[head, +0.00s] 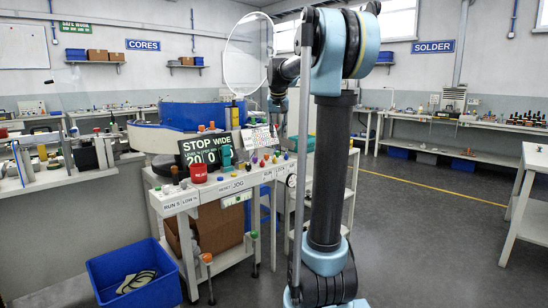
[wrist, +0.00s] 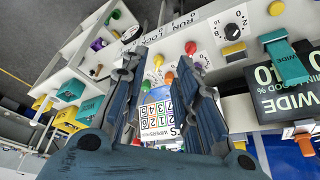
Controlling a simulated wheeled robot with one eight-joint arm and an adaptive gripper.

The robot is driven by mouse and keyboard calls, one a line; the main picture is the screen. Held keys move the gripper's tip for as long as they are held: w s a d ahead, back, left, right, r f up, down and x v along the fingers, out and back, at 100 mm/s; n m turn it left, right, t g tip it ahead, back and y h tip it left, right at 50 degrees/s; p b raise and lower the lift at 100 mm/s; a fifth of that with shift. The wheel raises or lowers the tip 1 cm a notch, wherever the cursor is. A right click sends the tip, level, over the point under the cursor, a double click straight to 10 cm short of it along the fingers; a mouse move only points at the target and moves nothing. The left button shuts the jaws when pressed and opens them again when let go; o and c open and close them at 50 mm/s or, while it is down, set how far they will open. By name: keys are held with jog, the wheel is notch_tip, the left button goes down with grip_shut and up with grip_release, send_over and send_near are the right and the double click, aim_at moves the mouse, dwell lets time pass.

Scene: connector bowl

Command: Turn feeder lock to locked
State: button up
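In the wrist view my gripper (wrist: 158,62) has its two dark blue fingers apart, with nothing held between them. It hangs over a white control panel (wrist: 215,55) with coloured buttons and knobs. A black round knob (wrist: 232,32) with a printed scale sits on that panel, above and right of the fingertips. Lettering reading RUN shows near the right finger. In the head view the white control bench (head: 228,186) stands left of my arm, and my fingertips are not clear.
A numbered card (wrist: 158,108) lies below the fingers in the wrist view. A blue bin (head: 137,278) is on the floor. Open floor (head: 430,240) lies to the right.

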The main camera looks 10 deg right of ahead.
aim_at(275, 160)
jog(key=w+r, duration=0.1)
jog(key=w, duration=0.6)
jog(key=x, duration=1.6)
jog(key=shift+w+a+f, duration=0.1)
jog(key=shift+w+f, duration=0.15)
jog(key=shift+f, duration=0.1)
grip_shut()
jog(key=shift+a, duration=0.15)
